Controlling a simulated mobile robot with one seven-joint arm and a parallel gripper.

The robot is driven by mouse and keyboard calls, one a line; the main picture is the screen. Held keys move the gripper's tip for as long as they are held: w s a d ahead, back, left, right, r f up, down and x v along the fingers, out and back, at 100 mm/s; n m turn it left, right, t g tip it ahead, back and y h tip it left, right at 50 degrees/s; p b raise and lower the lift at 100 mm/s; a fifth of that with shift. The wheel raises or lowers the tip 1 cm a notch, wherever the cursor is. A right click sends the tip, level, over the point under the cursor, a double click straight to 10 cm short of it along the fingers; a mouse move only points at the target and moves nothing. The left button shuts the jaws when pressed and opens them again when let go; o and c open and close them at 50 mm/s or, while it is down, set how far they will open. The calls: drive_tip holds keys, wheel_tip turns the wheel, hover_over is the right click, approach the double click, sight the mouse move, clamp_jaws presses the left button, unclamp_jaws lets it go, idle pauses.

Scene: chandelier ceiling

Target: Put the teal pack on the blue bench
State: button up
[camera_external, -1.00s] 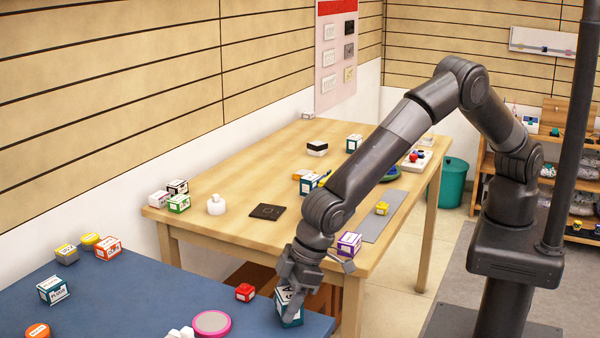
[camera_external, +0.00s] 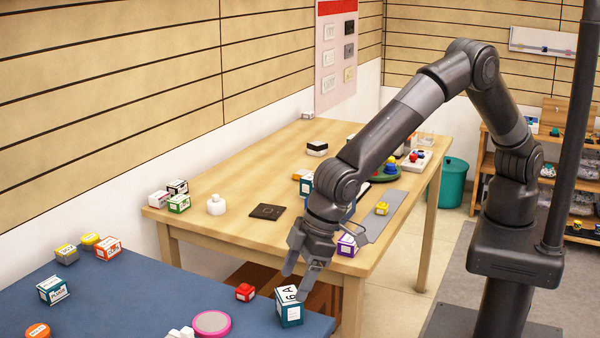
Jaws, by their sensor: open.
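The teal pack (camera_external: 289,309), a white-and-teal box with dark lettering on top, stands upright on the blue bench (camera_external: 150,300) near its right end. My gripper (camera_external: 303,271) is open and empty, just above the pack and apart from it. Another white-and-teal box (camera_external: 52,290) stands on the blue bench at the left.
A small red box (camera_external: 245,292) and a pink round tin (camera_external: 211,323) are left of the pack. The wooden table (camera_external: 235,233) behind holds several items, including a purple-and-white box (camera_external: 347,245) beside my gripper. The middle of the blue bench is mostly clear.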

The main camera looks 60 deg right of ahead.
drive_tip(key=v, duration=0.6)
drive_tip(key=w+d+r+m, duration=0.1)
drive_tip(key=w+d+r, duration=0.25)
drive_tip(key=d, duration=0.45)
drive_tip(key=w+d+r+m, duration=0.1)
drive_tip(key=w+d+r, duration=0.1)
drive_tip(key=d+r, duration=0.5)
drive_tip(key=w+d+r+m, duration=0.1)
drive_tip(key=w+d+r, duration=0.2)
drive_tip(key=d, duration=0.7)
drive_tip(key=s+d+r+m+t+h, duration=0.1)
drive_tip(key=s+d+r, duration=0.1)
drive_tip(key=d, duration=0.7)
drive_tip(key=s+d+r+m, duration=0.1)
drive_tip(key=d+r, duration=0.2)
drive_tip(key=d, duration=0.5)
drive_tip(key=s+d+f+m+t+h, duration=0.1)
drive_tip(key=s+d+m, duration=0.3)
drive_tip(key=s+d, duration=1.3)
drive_tip(key=d+f+h, duration=0.1)
drive_tip(key=d, duration=0.1)
drive_tip(key=shift+d+f, duration=0.2)
drive_tip(key=shift+d, duration=0.2)
